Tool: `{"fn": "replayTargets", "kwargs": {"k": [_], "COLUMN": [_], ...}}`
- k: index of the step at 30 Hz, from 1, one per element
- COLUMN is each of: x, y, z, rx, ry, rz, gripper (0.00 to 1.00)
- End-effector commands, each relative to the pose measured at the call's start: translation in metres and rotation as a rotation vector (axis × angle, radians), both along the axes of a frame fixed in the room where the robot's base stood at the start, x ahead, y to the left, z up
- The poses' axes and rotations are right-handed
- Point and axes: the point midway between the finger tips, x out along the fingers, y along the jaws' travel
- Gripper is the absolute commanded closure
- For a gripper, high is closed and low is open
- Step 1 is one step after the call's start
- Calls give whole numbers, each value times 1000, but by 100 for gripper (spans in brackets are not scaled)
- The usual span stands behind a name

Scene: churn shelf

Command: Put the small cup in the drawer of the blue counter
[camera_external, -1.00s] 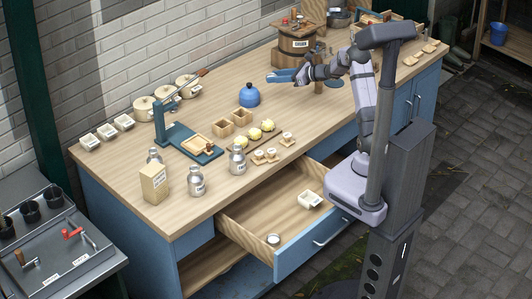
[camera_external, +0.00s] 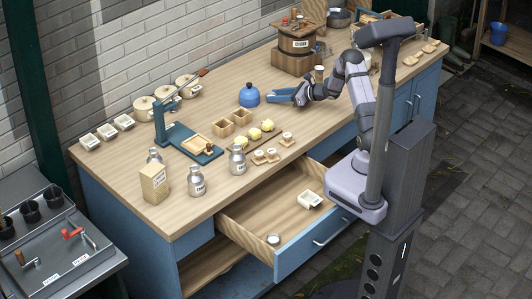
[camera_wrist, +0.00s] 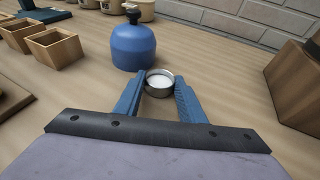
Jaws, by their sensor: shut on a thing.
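In the wrist view a small metal cup (camera_wrist: 159,82) with a pale inside sits between the blue fingertips of my gripper (camera_wrist: 160,92), which is shut on it. In the external view my gripper (camera_external: 282,95) is low over the counter, right of the blue kettle; the cup cannot be made out there. The blue counter (camera_external: 205,240) has its drawer (camera_external: 262,215) pulled open at the front. In the drawer are a small round tin (camera_external: 273,239) near the left end and a white labelled box (camera_external: 310,200) to the right.
The blue kettle (camera_external: 249,95) stands close to my gripper, also in the wrist view (camera_wrist: 132,45). Wooden boxes (camera_external: 223,127), a board with yellow lumps (camera_external: 254,132) and metal cans (camera_external: 237,160) lie between my gripper and the drawer. The churn (camera_external: 296,40) stands behind.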

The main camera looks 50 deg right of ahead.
Motion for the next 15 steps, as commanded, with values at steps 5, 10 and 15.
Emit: {"fn": "replayTargets", "kwargs": {"k": [5,10,15], "x": [0,0,0], "y": [0,0,0], "z": [0,-2,-3], "rx": [0,-1,-1], "ry": [-2,-1,0], "rz": [0,0,0], "gripper": [93,93,45]}}
